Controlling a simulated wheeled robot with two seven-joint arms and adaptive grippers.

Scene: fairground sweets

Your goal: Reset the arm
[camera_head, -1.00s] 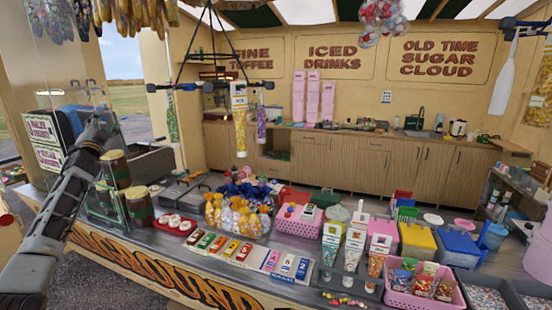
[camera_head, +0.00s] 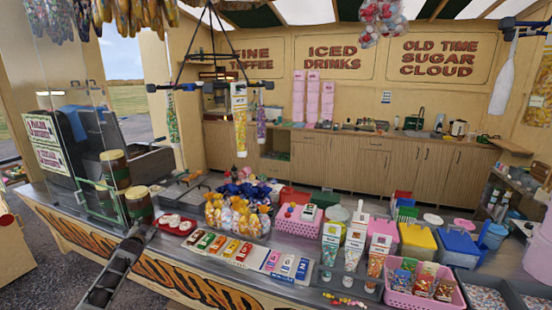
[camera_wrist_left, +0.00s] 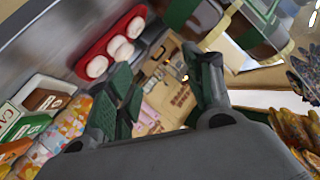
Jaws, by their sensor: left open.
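My left arm comes in low at the left of the head view, and its gripper end (camera_head: 143,236) is just in front of the lower brown jar (camera_head: 139,205). In the left wrist view the left gripper (camera_wrist_left: 165,82) is open, its two dark green-padded fingers spread apart. Nothing is held between the fingers. Beyond them the wrist view shows a red tray (camera_wrist_left: 84,67) of white round sweets and parts of the jars. My right gripper is not in view.
The red tray (camera_head: 160,228), wrapped sweets (camera_head: 236,215) and bars (camera_head: 232,247) crowd the counter right of the arm. A clear panel (camera_head: 72,120) stands at left. Pink baskets (camera_head: 425,299) and tubs fill the right. Gravel ground (camera_head: 75,270) is free in front.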

